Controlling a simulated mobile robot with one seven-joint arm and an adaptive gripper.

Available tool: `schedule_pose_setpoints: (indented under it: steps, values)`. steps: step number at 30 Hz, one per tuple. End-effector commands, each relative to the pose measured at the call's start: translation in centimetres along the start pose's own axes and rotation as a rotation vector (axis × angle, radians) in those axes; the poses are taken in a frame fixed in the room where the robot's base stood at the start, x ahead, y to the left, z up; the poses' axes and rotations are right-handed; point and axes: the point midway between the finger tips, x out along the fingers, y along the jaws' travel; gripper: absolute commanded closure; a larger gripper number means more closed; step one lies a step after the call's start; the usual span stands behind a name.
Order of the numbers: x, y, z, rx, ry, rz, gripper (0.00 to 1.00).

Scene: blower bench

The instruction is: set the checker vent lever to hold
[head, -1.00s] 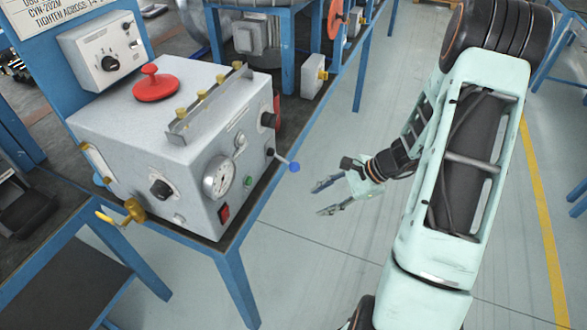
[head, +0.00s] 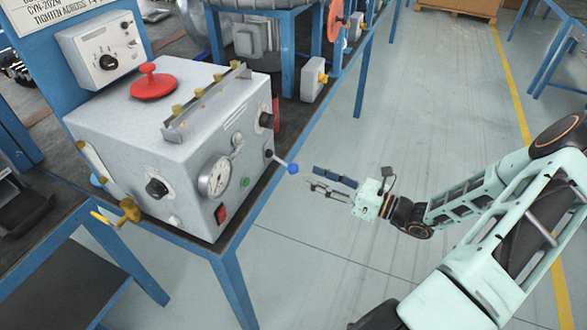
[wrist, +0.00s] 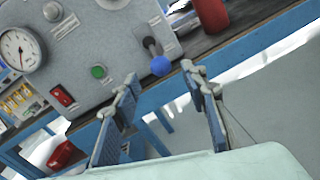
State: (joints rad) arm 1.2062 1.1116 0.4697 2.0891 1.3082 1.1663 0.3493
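The grey checker box (head: 180,150) stands on the bench at the left in the head view. A lever with a blue ball knob (head: 293,169) sticks out from its front face near the right edge. The knob also shows in the wrist view (wrist: 161,66), just beyond the fingertips and between them sideways. I take this to be the vent lever; its labels are too small to read. My gripper (head: 316,180) is open and empty, to the right of the knob in the head view, apart from it. In the wrist view its two fingers (wrist: 160,82) are spread.
A brass valve with a yellow handle (head: 130,211) juts out at the left.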

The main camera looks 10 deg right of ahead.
Motion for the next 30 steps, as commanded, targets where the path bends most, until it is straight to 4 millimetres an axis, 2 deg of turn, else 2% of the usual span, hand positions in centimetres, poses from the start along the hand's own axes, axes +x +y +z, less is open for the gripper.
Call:
schedule_pose_setpoints:
  steps: [1, 6, 12, 23, 30]
  values:
    - [1.1, 0.1, -0.1, 0.0, 0.001, 0.004, 0.6]
    - [4.3, 0.1, -0.2, 0.0, 0.001, 0.004, 0.6]
    - [6.6, 0.0, -0.1, -0.003, 0.003, 0.001, 0.6]
    - [7.2, 0.0, -0.1, -0.002, 0.003, 0.0, 0.6]
    - [7.2, 0.0, -0.1, -0.003, 0.004, 0.0, 0.84]
